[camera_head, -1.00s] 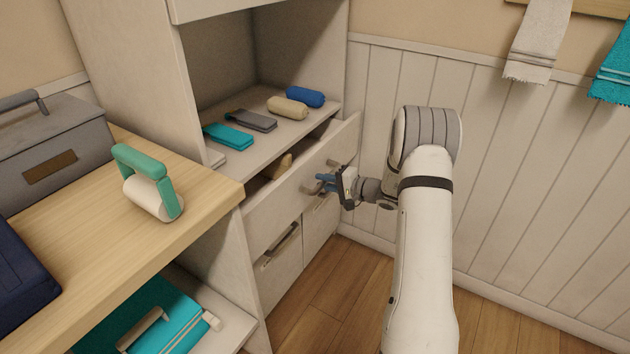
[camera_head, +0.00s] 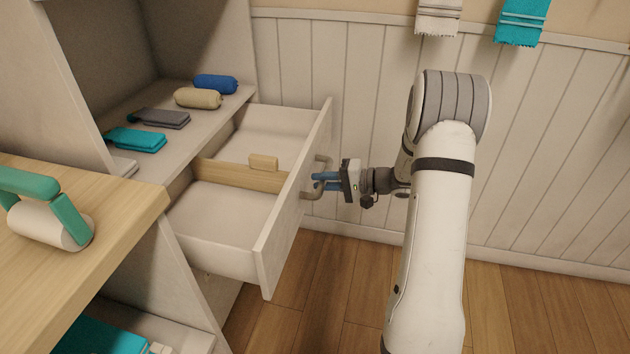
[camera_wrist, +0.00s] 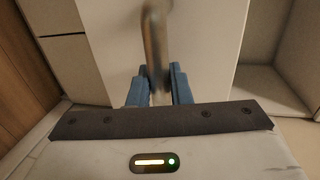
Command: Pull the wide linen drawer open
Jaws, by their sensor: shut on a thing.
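The wide linen drawer (camera_head: 262,245) stands pulled well out of the pale cabinet, and its inside shows. A wooden divider (camera_head: 235,176) with a small raised block runs across it, and both compartments look empty. The bar handle (camera_head: 318,178) is on the drawer's front face. My gripper (camera_head: 322,181), with blue fingers, is shut on the handle from the right. In the wrist view the handle (camera_wrist: 155,45) passes between the blue fingers (camera_wrist: 158,84). The drawer front fills the middle behind it.
Folded teal (camera_head: 136,139) and grey (camera_head: 160,118) cloths and beige (camera_head: 198,98) and blue (camera_head: 216,84) rolls lie on the shelf above. A wooden counter (camera_head: 110,215) is at left. Panelled wall (camera_head: 330,70) stands behind; wooden floor (camera_head: 330,290) is clear in front.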

